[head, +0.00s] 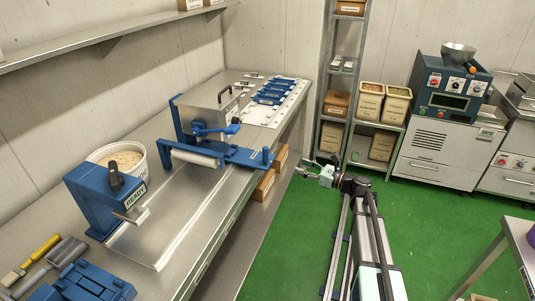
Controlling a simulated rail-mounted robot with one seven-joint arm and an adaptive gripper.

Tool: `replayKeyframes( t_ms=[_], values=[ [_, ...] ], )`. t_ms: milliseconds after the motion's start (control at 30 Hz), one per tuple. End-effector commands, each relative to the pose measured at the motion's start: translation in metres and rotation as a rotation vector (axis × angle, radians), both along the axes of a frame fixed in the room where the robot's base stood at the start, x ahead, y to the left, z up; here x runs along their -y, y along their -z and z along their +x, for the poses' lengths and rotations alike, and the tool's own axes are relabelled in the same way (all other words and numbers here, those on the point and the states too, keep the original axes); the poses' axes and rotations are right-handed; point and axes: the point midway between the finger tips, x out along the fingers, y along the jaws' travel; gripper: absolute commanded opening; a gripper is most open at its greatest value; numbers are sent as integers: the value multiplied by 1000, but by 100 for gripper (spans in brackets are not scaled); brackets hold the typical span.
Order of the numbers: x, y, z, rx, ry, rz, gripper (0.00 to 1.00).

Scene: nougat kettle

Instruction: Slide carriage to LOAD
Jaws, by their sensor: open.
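On the left bench stands a blue and steel machine. Its metal box (205,110) with a blue lever (217,130) sits above a blue crossbar (235,153) and a pale roller (195,157). This looks like the carriage, but no label on it is readable. The crossbar ends in a small upright blue block (266,157) near the bench's front edge. A blue housing (100,200) labelled READY stands nearer, beside a steel plate (165,225). No LOAD mark is readable. My gripper (303,171) is open, empty and right of the crossbar, over the floor, apart from the bench.
A white tub (118,158) sits behind the READY housing. Blue bars lie on a white board (290,95) at the bench's far end. Brown boxes (264,185) sit under the bench. A shelf rack (340,80) stands behind my gripper. Green floor (290,240) is clear between bench and arm.

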Motion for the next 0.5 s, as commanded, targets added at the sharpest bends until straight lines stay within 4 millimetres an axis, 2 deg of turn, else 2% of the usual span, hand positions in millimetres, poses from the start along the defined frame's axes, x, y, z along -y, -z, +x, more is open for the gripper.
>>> replayKeyframes(
  t_ms=[267,500],
  values=[
    [-24,-1,13,-13,-2,4,52],
    [-66,-2,35,-12,-3,3,52]
  ],
)
